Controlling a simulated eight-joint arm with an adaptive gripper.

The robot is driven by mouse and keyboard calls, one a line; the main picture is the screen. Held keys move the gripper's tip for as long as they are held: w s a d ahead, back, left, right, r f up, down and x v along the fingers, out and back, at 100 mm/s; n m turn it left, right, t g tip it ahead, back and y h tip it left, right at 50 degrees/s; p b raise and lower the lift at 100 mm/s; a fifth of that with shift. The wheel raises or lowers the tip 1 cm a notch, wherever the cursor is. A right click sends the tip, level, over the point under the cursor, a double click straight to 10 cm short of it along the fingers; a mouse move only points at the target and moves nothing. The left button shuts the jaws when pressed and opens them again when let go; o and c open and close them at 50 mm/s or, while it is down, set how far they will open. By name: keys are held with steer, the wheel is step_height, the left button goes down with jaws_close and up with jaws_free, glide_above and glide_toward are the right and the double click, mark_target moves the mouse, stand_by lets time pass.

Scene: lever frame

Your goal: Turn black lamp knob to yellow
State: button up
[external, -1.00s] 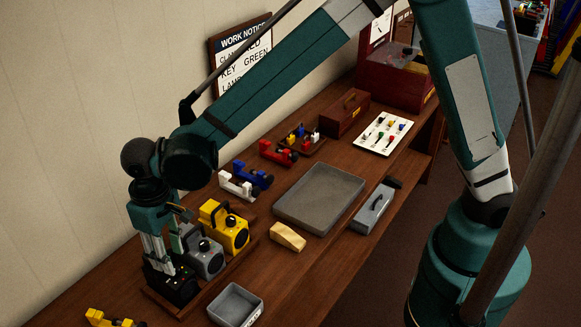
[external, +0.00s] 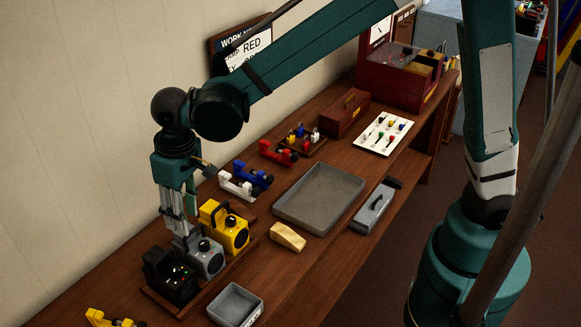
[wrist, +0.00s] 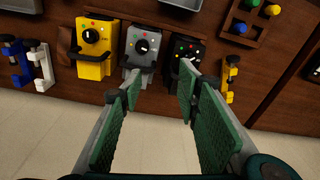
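The black lamp (external: 170,279) stands at the near end of a row of three lamps, with small coloured dots on its front. It also shows in the wrist view (wrist: 188,48), where its knob's setting is too small to read. My gripper (external: 180,234) points down, above and behind the grey lamp (external: 207,258), to the right of the black lamp. In the wrist view, my gripper (wrist: 158,82) has its green-padded fingers apart with nothing between them. The yellow lamp (external: 227,228) stands beyond the grey one.
A grey tray (external: 320,198) lies mid-bench, with a small grey bin (external: 236,304) at the front. White, blue and red clamps stand along the back. A tan wedge (external: 287,237) sits near the tray.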

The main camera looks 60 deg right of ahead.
steer(key=s+d+r, duration=0.1)
steer(key=d+r, duration=0.1)
steer(key=d, duration=0.3)
steer(key=s+d+r+t, duration=0.1)
steer(key=d+r, duration=0.1)
steer(key=d, duration=0.3)
steer(key=s+d+r+t+b, duration=0.1)
steer(key=d+r, duration=0.1)
steer(key=d, duration=0.4)
steer(key=shift+s+r+m+y, duration=0.15)
steer(key=shift+r+m+y, duration=0.15)
steer(key=shift+r+y, duration=0.1)
steer(key=shift+a, duration=0.1)
stand_by(0.3)
steer(key=shift+w+a+f+n+g+h+p, duration=0.4)
steer(key=shift+a+f+p, duration=1.15)
steer(key=shift+a, duration=2.3)
steer(key=shift+w+a+f+n+g+p, duration=0.1)
steer(key=shift+w+a+f+g+p, duration=0.45)
steer(key=shift+a+f, duration=2.5)
steer(key=shift+w+a+f+n+g+h+p, duration=0.35)
steer(key=shift+a+f+p, duration=0.85)
steer(key=shift+a, duration=3.45)
steer(key=shift+w, duration=0.2)
